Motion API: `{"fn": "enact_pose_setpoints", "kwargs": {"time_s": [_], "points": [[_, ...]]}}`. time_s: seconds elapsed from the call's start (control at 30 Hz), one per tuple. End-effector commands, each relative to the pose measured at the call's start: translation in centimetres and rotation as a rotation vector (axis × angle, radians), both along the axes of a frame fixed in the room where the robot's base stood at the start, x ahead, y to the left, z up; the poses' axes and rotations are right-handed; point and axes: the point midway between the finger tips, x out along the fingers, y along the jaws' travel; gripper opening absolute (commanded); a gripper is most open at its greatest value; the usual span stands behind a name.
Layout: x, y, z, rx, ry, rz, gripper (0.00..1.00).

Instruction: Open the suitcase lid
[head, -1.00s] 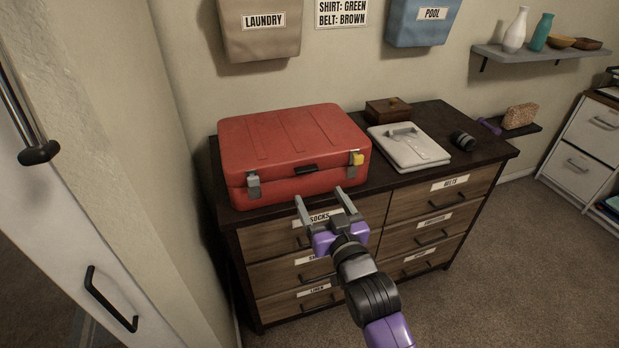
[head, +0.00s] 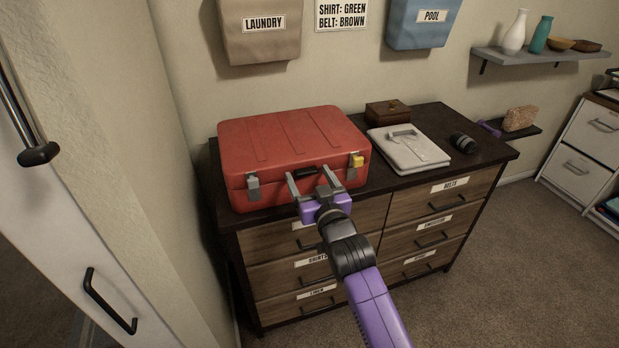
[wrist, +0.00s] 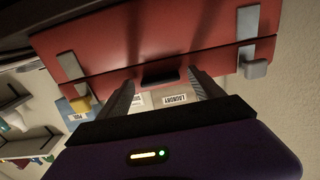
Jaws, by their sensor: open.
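The red suitcase (head: 285,155) lies closed on top of the dark dresser. Its dark handle (head: 307,172) is at the middle of the front. A grey latch (head: 253,187) is at the front left, and a latch with a yellow part (head: 356,163) is at the front right. My gripper (head: 310,183) is open and empty in front of the suitcase, its fingers at either side of the handle in the picture. In the wrist view the open fingers (wrist: 160,90) point at the suitcase front (wrist: 130,50), with the handle (wrist: 160,76) between them. I cannot tell whether they touch.
On the dresser (head: 470,160) to the right are a folded light shirt (head: 415,152), a wooden box (head: 388,113) and a dark rolled item (head: 463,142). The wall stands close behind and left of the suitcase. Fabric bins (head: 260,30) hang above it.

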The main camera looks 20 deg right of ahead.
Motion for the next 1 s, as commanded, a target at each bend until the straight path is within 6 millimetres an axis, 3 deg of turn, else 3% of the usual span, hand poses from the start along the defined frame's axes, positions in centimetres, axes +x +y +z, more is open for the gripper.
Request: {"fn": "enact_pose_setpoints", "kwargs": {"time_s": [0.07,0.43,0.77,1.0], "points": [[0.0,0.0,0.0,0.000,0.000,0.000,0.72],[0.0,0.0,0.0,0.000,0.000,0.000,0.00],[0.1,0.0,0.7,0.000,0.011,0.000,0.00],[1.0,0.0,3.3,0.000,0.070,0.000,0.00]]}}
